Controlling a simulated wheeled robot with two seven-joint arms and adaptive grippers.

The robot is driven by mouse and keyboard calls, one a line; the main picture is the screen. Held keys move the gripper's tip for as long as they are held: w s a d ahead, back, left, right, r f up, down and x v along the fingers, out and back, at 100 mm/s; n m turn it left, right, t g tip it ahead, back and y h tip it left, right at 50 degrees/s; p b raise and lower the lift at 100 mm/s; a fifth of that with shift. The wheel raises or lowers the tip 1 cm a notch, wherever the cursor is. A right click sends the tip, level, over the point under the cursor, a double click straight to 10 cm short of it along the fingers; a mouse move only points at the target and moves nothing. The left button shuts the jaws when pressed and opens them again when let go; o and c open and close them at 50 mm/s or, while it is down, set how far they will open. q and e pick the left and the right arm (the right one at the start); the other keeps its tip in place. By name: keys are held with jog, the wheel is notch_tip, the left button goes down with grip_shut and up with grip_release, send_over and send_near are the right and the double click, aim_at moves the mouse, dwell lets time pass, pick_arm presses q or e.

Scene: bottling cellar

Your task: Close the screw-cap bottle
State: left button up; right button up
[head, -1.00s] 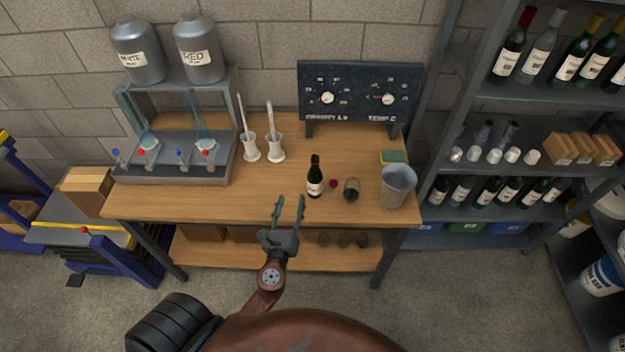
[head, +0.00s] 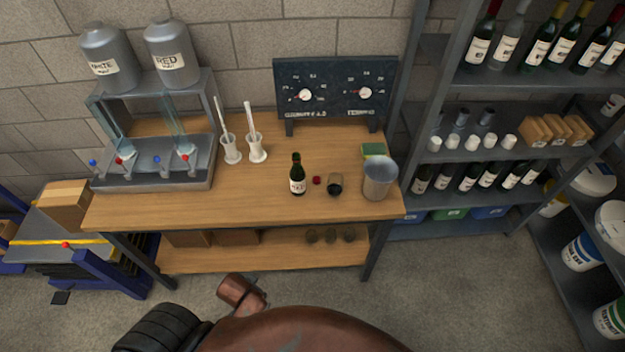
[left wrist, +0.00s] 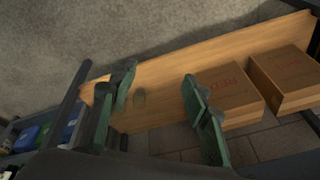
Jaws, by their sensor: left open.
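A dark green bottle (head: 297,183) with a white label stands upright on the wooden bench in the head view. A small red cap (head: 316,181) lies on the bench just right of it, apart from the bottle. My left gripper (left wrist: 157,86) shows only in the left wrist view, with its two green fingers spread and nothing between them. Behind the fingers is the bench's lower shelf. My right gripper is in neither view.
A small dark glass (head: 335,185) and a grey bucket (head: 379,178) stand right of the cap. A filling stand (head: 160,170) and white cylinders (head: 231,150) are to the left. Cardboard boxes (left wrist: 225,92) sit on the lower shelf. The bench front is clear.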

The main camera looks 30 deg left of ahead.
pick_arm(q)
jog(key=s+d+f+g+h, duration=0.1)
jog(key=s+f, duration=0.3)
jog(key=f, duration=0.9)
jog(key=s+d+f+g, duration=0.1)
jog(key=s+d+f, duration=0.15)
jog(key=f, duration=0.95)
jog(key=s+a+f, duration=0.1)
jog(key=s+f, duration=1.2)
jog(key=s, duration=0.5)
jog(key=shift+s+a+f+m+g, duration=0.15)
jog(key=shift+a+m+g, duration=0.05)
jog(key=shift+m+g, duration=0.1)
jog(key=shift+c, duration=0.4)
